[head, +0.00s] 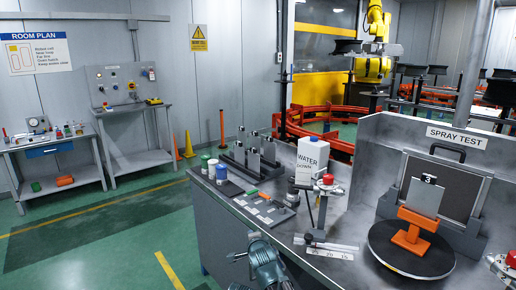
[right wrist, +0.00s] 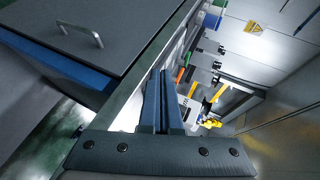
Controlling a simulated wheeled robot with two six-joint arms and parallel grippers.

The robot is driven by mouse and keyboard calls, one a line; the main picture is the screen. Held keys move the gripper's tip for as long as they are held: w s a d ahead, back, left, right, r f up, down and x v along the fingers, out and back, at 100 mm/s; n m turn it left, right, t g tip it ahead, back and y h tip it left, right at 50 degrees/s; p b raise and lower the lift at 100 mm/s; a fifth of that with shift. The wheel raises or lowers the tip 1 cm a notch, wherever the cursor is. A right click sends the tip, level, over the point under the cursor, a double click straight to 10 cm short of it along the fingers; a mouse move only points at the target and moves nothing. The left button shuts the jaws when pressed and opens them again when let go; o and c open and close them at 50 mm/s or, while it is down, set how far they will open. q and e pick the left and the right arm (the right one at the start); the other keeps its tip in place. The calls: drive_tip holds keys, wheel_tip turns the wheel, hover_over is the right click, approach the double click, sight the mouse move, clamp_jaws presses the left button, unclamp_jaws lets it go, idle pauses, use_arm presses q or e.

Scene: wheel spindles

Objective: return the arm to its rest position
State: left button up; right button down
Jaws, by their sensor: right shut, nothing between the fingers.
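My right gripper (right wrist: 161,75) is shut and empty in the right wrist view, its two blue-grey fingers lying together. The grey-blue arm part at the bottom middle of the head view is mine; its fingertips cannot be made out there. My left gripper is not in view.
The grey workbench (head: 225,235) holds a white water jug (head: 311,160), a green pot (head: 205,159), a blue pot (head: 221,173) and an orange stand (head: 411,235) on a black turntable (head: 380,243). A grey drawer front with a handle (right wrist: 80,31) fills the left of the wrist view.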

drive_tip(key=s+d+f+n+g+h, duration=0.1)
drive_tip(key=s+d+f+n+g, duration=0.4)
drive_tip(key=s, duration=0.4)
drive_tip(key=s+d+f+n+g+h, duration=0.1)
drive_tip(key=s+d+f+n+g, duration=0.25)
drive_tip(key=s+d, duration=0.5)
drive_tip(key=s+d+f+n+g, duration=0.4)
drive_tip(key=s+d+f+n, duration=0.15)
drive_tip(key=s, duration=0.35)
drive_tip(key=s+a+r+n+h+p, duration=0.1)
drive_tip(key=s+a+r+n+p, duration=0.3)
drive_tip(key=a+r+p, duration=0.7)
drive_tip(key=shift+s+r+g+h, duration=0.35)
drive_tip(key=shift+s+g, duration=0.1)
drive_tip(key=shift+s, duration=0.65)
drive_tip(key=shift+d, duration=0.2)
